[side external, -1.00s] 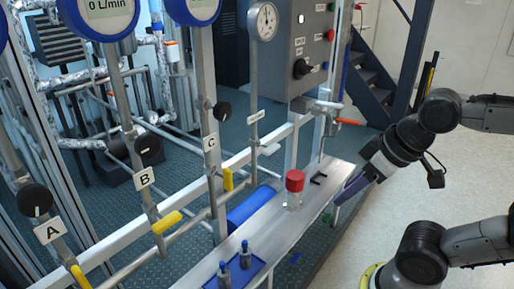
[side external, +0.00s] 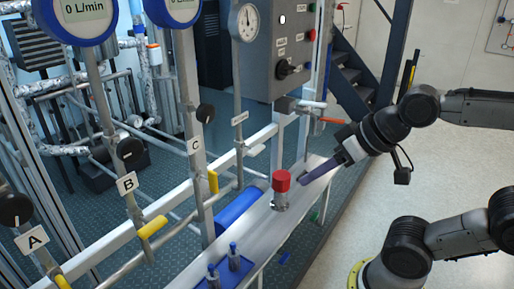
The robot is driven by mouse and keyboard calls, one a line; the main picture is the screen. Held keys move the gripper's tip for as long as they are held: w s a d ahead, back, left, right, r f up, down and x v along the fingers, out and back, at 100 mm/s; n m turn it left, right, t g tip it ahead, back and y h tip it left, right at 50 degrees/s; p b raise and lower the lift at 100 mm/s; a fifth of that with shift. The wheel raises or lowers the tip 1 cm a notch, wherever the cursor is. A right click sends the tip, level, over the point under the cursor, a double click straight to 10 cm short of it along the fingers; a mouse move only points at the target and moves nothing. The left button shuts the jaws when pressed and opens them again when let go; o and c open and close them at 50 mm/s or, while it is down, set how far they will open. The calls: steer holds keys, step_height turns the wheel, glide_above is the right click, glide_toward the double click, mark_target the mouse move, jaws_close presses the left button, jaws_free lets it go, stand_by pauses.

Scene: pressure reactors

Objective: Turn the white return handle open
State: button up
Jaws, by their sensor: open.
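A white handle (side external: 257,150) juts out to the right, roughly level, from the pipe below the pressure gauge. A small white label (side external: 240,118), too small to read, sits on that pipe above it. My gripper (side external: 301,182) has long purple-grey fingers and points down and left over the bench, just right of the red-capped bottle. It is open with nothing in it, and stands apart from the white handle, to its right and lower in the picture. The gap between the fingers is hard to see from this side.
The red-capped bottle (side external: 281,186) stands on the metal bench (side external: 265,228), between gripper and pipes. Yellow handles (side external: 153,227) sit on the labelled pipes. A grey control box (side external: 275,50) and an orange-tipped lever (side external: 333,120) are behind. A blue tray (side external: 230,268) holds small blue-topped bottles.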

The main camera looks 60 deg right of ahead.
steer(key=w+d+r+m+t+h, duration=0.2)
steer(key=w+r+m+t, duration=0.35)
steer(key=w+m, duration=0.3)
steer(key=w+d+r+m+t+h, duration=0.1)
steer(key=w+r+m+t+h, duration=0.1)
steer(key=w+r+m+t, duration=0.5)
steer(key=w+d+f+m+g+h, duration=0.3)
steer(key=w+f+m+g+h, duration=0.1)
steer(key=m, duration=0.2)
steer(key=m+g+h, duration=0.4)
steer(key=m+h, duration=0.2)
glide_toward(255, 147)
step_height(255, 147, up, 5)
steer(key=d, duration=0.2)
step_height(255, 147, down, 5)
steer(key=s+a+n, duration=0.1)
steer(key=a+n, duration=0.1)
steer(key=n, duration=0.1)
steer(key=shift+m+t+y, duration=0.25)
steer(key=shift+y, duration=0.15)
steer(key=x, duration=1.3)
steer(key=shift+f, duration=0.2)
jaws_close()
